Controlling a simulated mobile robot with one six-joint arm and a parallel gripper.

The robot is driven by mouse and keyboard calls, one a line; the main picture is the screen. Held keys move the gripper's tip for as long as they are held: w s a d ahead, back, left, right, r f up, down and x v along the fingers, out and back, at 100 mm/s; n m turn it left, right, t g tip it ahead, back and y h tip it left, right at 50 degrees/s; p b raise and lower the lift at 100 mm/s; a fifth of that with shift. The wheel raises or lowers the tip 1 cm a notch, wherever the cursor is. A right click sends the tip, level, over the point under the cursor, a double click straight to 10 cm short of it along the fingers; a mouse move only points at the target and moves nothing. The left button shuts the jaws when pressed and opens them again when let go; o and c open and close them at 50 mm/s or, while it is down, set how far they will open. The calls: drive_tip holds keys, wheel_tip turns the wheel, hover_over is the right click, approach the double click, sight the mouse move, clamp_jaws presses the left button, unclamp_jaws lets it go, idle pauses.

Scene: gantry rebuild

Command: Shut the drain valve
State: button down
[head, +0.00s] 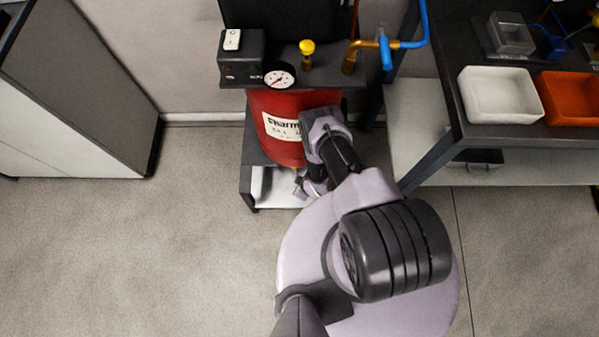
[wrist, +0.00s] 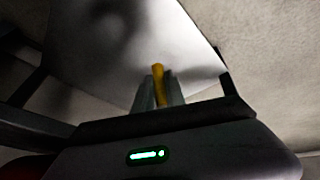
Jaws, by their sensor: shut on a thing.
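The red compressor tank (head: 272,120) stands on a dark frame by the back wall, with its underside mostly hidden from the head view. In the wrist view the yellow handle of the drain valve (wrist: 158,72) stands up between the two grey fingers of my gripper (wrist: 159,92). The fingers are shut on it, one on each side. In the head view my arm reaches down beside the tank's lower right, and the valve and fingertips are not clear there. I cannot tell the handle's turn relative to its pipe.
On the tank's top are a pressure gauge (head: 280,78), a yellow knob (head: 307,48), a switch box (head: 241,56) and a brass pipe with a blue handle (head: 386,52). A workbench with a white bin (head: 501,95) and an orange bin (head: 570,98) stands right. Floor at left is clear.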

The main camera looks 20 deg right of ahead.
drive_tip(key=shift+r, duration=0.1)
drive_tip(key=shift+s+d+r+n+g+h, duration=0.15)
drive_tip(key=shift+d+g+h, duration=0.1)
drive_tip(key=shift+h, duration=0.45)
drive_tip(key=shift+w+d+r+n+g+h, duration=0.15)
drive_tip(key=shift+d+g+h, duration=0.1)
drive_tip(key=shift+h, duration=0.45)
drive_tip(key=shift+s+d+r+g+h, duration=0.2)
drive_tip(key=shift+d+h, duration=0.1)
drive_tip(key=shift+h, duration=0.35)
drive_tip(key=shift+s+d+r+g+h, duration=0.1)
drive_tip(key=shift+d+r+g+h, duration=0.15)
drive_tip(key=shift+h, duration=0.4)
drive_tip(key=shift+d+f, duration=0.1)
drive_tip(key=c, duration=1.4)
unclamp_jaws()
drive_tip(key=p+v, duration=0.8)
drive_tip(key=v, duration=0.9)
drive_tip(key=shift+s, duration=0.1)
